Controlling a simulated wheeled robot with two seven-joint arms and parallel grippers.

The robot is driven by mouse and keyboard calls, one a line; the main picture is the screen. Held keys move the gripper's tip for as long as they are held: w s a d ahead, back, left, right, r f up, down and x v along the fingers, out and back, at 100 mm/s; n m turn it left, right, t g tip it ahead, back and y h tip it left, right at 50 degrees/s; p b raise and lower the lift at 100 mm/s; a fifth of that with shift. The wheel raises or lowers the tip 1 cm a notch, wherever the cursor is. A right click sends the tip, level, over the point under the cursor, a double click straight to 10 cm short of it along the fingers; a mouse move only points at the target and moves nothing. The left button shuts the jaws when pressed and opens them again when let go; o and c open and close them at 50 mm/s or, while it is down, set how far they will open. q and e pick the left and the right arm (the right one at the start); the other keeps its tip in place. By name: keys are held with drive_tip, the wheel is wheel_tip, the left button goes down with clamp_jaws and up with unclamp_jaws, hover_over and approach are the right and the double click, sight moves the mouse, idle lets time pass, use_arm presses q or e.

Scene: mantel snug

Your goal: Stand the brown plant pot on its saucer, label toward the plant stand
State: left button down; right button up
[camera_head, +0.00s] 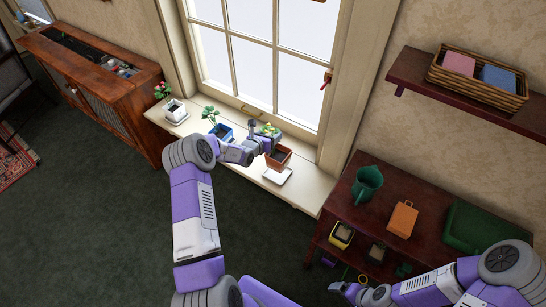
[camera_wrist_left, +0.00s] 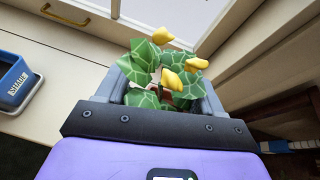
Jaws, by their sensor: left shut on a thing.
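The brown plant pot (camera_head: 279,157) is above the window sill, near its right end, with dark soil showing at the top. My left gripper (camera_head: 264,144) is shut on it. A plant with patterned green leaves and yellow flowers (camera_wrist_left: 165,75) fills the space between the fingers in the left wrist view and hides most of the pot. The white saucer (camera_head: 277,176) lies on the sill just in front of and below the pot. I cannot see the label. The dark red wooden stand (camera_head: 335,203) is to the right. My right gripper (camera_head: 338,287) is low at the bottom, away from the pot.
A blue pot (camera_head: 222,132) stands on the sill left of my left gripper; its "SHADE" label shows in the left wrist view (camera_wrist_left: 17,82). A white pot (camera_head: 175,110) is farther left. The stand holds a green jug (camera_head: 367,184) and an orange object (camera_head: 402,219).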

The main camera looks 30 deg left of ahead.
sight(276, 148)
use_arm(q)
drive_tip(key=shift+f+b, duration=0.9)
drive_tip(key=shift+f, duration=2.25)
drive_tip(key=shift+f, duration=0.2)
drive_tip(key=shift+c, duration=0.7)
unclamp_jaws()
